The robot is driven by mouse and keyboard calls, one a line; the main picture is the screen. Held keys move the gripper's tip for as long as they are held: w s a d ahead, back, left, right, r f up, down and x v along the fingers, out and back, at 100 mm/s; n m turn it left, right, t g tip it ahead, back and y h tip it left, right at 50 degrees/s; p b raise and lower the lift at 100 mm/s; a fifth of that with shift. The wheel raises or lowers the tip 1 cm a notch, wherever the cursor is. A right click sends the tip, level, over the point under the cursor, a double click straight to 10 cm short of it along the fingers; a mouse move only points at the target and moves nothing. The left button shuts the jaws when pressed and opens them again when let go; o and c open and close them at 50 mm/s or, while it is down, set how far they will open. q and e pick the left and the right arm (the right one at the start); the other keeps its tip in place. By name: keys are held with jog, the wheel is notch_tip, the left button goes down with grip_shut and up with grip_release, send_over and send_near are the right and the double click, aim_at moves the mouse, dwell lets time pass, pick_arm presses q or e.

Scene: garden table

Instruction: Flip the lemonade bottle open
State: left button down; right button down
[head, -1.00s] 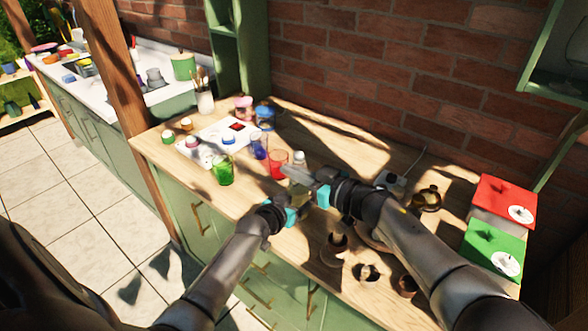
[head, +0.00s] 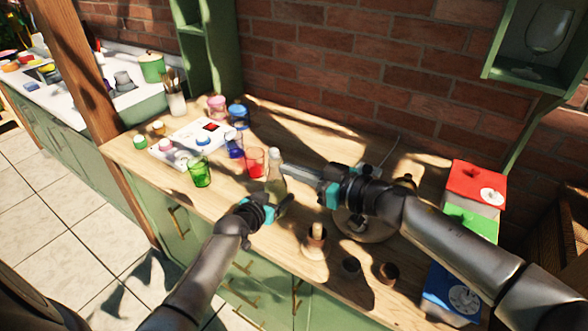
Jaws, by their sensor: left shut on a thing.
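The lemonade bottle (head: 275,177) is clear glass with a pale top and stands upright near the front edge of the wooden counter. My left gripper (head: 282,200) is shut on its lower body from the front. My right gripper (head: 286,169) comes in from the right, with its fingertips close beside the bottle's neck, just below the top. I cannot tell whether they touch it or how far apart its fingers are. The state of the bottle's cap is too small to make out.
A red glass (head: 254,162), a green glass (head: 200,173) and a blue glass (head: 234,146) stand left of the bottle. A wooden holder (head: 316,240) stands in front, right of my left gripper. Red (head: 476,181), green and blue boxes stand at the right.

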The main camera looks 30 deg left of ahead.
pick_arm(q)
grip_release()
jog(key=shift+s, duration=0.1)
dwell(0.3)
jog(key=p+v, duration=0.3)
jog(key=v, duration=1.2)
